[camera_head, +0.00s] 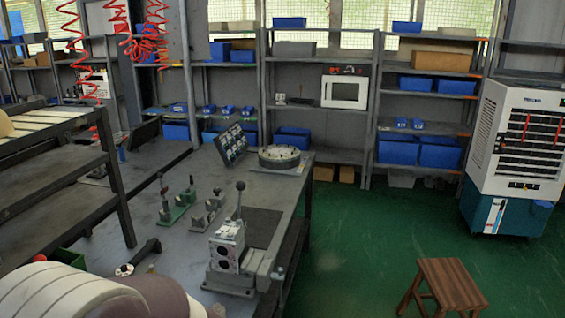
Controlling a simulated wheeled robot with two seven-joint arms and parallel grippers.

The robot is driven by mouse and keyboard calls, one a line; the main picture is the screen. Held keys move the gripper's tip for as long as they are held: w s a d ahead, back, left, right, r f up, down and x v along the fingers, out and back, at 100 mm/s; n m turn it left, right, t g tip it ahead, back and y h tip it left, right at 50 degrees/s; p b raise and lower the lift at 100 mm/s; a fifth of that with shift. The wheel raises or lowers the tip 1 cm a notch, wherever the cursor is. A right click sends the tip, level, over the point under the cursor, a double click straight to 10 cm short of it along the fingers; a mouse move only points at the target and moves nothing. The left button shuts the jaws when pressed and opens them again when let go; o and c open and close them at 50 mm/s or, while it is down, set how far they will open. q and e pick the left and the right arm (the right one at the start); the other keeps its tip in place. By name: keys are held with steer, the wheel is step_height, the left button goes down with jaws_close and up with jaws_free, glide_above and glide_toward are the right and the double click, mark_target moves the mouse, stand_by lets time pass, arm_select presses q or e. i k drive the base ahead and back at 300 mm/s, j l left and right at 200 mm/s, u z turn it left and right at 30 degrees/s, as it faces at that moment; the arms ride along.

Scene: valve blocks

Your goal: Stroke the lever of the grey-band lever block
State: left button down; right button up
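Several lever devices stand on the grey workbench (187,245). The largest is a pale grey block (227,246) with dark round ports, near the bench's right edge. Its upright lever (239,203) ends in a dark round knob. Farther back and left is a smaller grey lever block (208,213) with a short upright handle. Left of it is a green-based lever block (176,208) with upright handles. The bands are too small to tell, so I cannot say which block is the grey-band one. Neither gripper shows, and nothing visibly touches the levers.
A dark mat (262,228) lies beside the large block. A round grey fixture (279,157) and a tilted panel (231,144) stand at the bench's back. A dark bar (146,250) lies at front left. A wooden stool (449,285) stands on the green floor, right.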

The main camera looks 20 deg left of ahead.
mark_target(240, 185)
steer(key=i, duration=1.5)
steer(key=u, duration=1.55)
